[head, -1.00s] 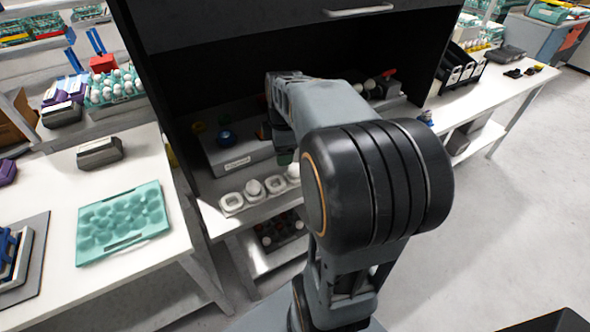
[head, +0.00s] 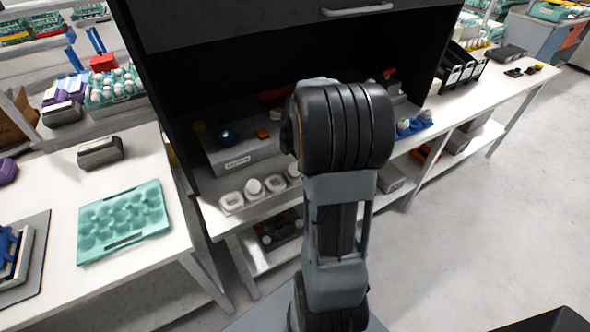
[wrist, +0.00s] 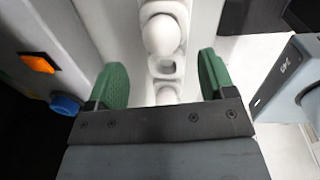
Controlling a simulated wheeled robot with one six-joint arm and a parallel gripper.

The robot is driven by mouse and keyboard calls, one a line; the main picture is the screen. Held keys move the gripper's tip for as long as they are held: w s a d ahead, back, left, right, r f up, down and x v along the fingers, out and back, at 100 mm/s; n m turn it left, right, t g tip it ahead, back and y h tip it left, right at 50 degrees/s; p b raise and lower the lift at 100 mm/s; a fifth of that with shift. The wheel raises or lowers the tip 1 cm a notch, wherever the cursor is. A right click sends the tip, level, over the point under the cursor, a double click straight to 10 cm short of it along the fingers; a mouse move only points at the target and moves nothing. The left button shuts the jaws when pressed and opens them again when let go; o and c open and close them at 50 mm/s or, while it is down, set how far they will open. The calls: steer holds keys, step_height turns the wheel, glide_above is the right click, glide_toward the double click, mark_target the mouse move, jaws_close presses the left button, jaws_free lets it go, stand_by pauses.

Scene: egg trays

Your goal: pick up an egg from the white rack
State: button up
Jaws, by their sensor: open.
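The white rack (head: 232,203) stands on the bench shelf in front of the grey machine in the head view, its right end hidden by my arm. White eggs sit in some of its cups, including one egg (head: 253,187) left of my arm. In the wrist view the rack (wrist: 164,67) runs up the picture, with a white egg (wrist: 161,35) above the fingertips and another white rounded shape partly cut off by the gripper body. My gripper (wrist: 162,72) is open and empty, its two green fingers on either side of the rack. The head view hides the gripper behind my arm.
A grey machine (head: 245,150) with a blue knob and orange button is behind the rack. A blue holder (head: 414,127) with white eggs stands to the right. A teal egg tray (head: 124,222) lies on the left table. The dark cabinet surrounds the bench's back.

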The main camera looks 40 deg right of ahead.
mark_target(295, 164)
steer(key=shift+w+d+f+p, duration=0.1)
steer(key=shift+f+p, duration=0.1)
steer(key=shift+f, duration=1.15)
steer(key=shift+w+d+f+p, duration=0.1)
steer(key=shift+f+p, duration=0.05)
steer(key=shift+f, duration=1.15)
steer(key=c, duration=0.7)
